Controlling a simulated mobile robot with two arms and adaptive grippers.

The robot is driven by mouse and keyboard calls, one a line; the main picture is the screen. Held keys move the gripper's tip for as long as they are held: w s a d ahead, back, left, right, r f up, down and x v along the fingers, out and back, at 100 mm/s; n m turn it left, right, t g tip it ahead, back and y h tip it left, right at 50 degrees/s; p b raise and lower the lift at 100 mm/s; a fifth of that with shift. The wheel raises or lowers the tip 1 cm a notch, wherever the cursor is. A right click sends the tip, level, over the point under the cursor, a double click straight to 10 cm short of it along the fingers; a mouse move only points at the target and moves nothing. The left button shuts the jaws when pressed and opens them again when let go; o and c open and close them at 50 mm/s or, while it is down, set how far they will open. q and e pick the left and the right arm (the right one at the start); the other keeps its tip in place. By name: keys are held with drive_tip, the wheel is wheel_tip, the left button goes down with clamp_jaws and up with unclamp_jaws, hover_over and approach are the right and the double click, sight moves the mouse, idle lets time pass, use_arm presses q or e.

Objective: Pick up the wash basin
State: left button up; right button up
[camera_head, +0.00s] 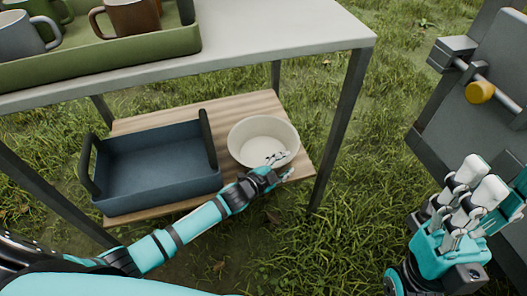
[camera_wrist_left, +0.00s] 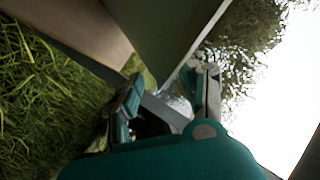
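The wash basin, a round cream bowl (camera_head: 250,130), stands upright and looks empty on the wooden lower shelf (camera_head: 230,108). My left gripper (camera_head: 284,166) is at the basin's front right side, its fingers overlapping the near wall in the head view. I cannot tell whether they touch it. In the left wrist view the two fingers (camera_wrist_left: 168,90) stand apart with nothing clearly between them; I cannot make out the basin there. My right gripper (camera_head: 478,180) is away to the right over the grass, with nothing visible in it; its finger gap is unclear.
A blue tray with dark handles (camera_head: 155,165) stands on the shelf left of the basin. Above is a pale tabletop (camera_head: 290,38) with a green tray (camera_head: 120,52) of mugs. A table leg (camera_head: 342,125) stands right of the basin. A dark grey structure with a yellow knob (camera_head: 480,92) is at right.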

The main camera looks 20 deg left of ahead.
use_arm(q)
drive_tip(key=shift+w+d+f, duration=0.15)
drive_tip(key=shift+w+f, duration=0.05)
drive_tip(key=shift+w, duration=0.15)
